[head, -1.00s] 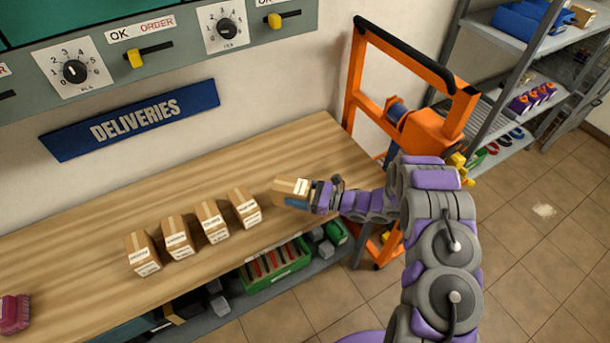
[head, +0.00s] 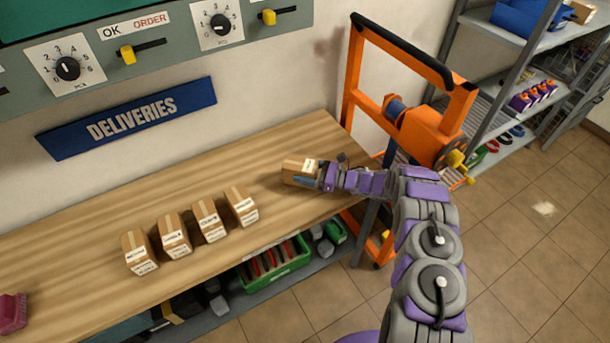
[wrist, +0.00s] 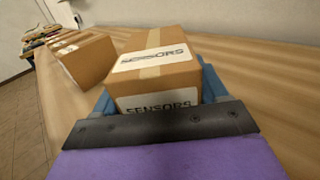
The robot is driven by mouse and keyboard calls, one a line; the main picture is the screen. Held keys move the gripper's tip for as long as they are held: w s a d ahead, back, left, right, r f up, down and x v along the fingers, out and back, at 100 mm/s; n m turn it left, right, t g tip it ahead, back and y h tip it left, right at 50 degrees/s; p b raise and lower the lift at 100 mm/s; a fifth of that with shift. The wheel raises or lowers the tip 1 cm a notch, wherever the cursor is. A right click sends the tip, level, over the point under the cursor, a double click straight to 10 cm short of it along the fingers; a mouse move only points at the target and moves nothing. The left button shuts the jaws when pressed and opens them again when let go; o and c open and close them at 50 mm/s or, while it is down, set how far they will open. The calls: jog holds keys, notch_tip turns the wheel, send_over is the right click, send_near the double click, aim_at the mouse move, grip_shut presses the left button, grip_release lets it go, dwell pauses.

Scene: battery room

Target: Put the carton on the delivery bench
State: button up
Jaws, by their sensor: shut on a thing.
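My gripper (head: 312,178) is shut on a small brown carton (head: 296,166) over the right part of the wooden delivery bench (head: 305,133). In the wrist view the carton (wrist: 155,68) sits between the blue fingers and has white labels reading "SENSORS". I cannot tell whether its underside touches the bench top. Several similar cartons stand in a row on the bench to the left, the nearest being the right-hand carton (head: 241,206). In the wrist view a neighbouring carton (wrist: 84,60) stands apart, behind and left of the held one.
A blue "DELIVERIES" sign (head: 130,117) hangs on the wall above the bench. An orange frame (head: 355,75) stands at the bench's right end. A green bin (head: 275,277) sits on the shelf below. Bare bench lies behind the row and around the held carton.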

jog(key=shift+f, duration=0.9)
jog(key=shift+a, duration=0.15)
jog(key=o, duration=1.3)
jog(key=shift+o, duration=0.2)
jog(key=d, duration=0.4)
jog(key=s+d, duration=0.1)
jog(key=d, duration=0.3)
jog(key=s+d, duration=0.1)
jog(key=d, duration=0.3)
jog(key=shift+s+p, duration=0.1)
jog(key=shift+p, duration=0.25)
